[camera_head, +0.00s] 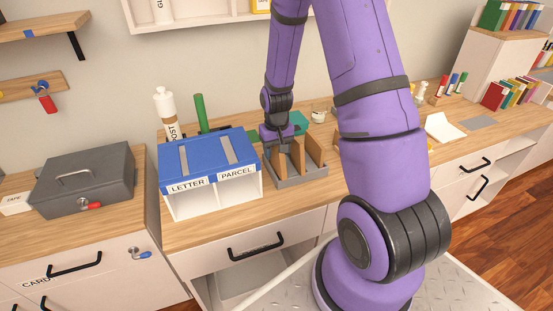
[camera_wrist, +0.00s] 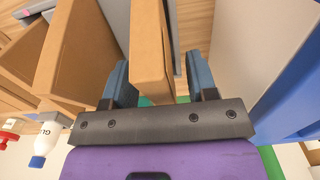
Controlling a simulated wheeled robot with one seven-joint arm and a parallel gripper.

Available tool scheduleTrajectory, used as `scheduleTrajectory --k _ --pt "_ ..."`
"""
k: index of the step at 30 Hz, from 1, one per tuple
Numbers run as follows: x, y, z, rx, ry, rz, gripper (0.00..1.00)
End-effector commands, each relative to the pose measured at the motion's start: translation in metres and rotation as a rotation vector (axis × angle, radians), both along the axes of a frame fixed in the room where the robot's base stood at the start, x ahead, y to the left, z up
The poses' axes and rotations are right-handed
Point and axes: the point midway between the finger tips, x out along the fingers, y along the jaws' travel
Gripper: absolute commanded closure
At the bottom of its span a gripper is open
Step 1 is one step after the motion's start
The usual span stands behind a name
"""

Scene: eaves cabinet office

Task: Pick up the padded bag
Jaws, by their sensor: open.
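Several brown, flat, upright pieces stand in a grey slotted rack (camera_head: 298,181) on the wooden counter; I cannot tell for sure which is the padded bag. My gripper (camera_head: 279,138) points down over the rack's left end, at the leftmost brown piece (camera_head: 278,160). In the wrist view my gripper (camera_wrist: 158,62) is open, with one blue-grey finger on each side of a brown piece (camera_wrist: 150,40). Gaps show beside it, clearest on the left. Other brown pieces (camera_wrist: 78,45) stand to the left in that view.
A blue-topped LETTER/PARCEL box (camera_head: 210,150) stands close left of the rack; its blue part (camera_wrist: 296,95) shows at right in the wrist view. A bottle (camera_head: 165,103) and green cylinder (camera_head: 200,112) stand behind it. A grey cash box (camera_head: 85,180) is further left.

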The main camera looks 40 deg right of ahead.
Motion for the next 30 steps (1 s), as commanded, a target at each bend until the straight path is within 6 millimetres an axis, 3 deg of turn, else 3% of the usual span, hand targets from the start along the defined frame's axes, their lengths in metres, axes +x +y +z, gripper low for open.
scheduleTrajectory --k 8,15,30 --pt "0.0002 -0.0002 -0.0025 0.0 -0.001 0.0 0.47" --pt "0.0002 -0.0001 -0.0023 0.0 -0.001 0.0 1.0" --pt "0.0031 0.0 0.006 -0.001 -0.003 0.0 1.0"
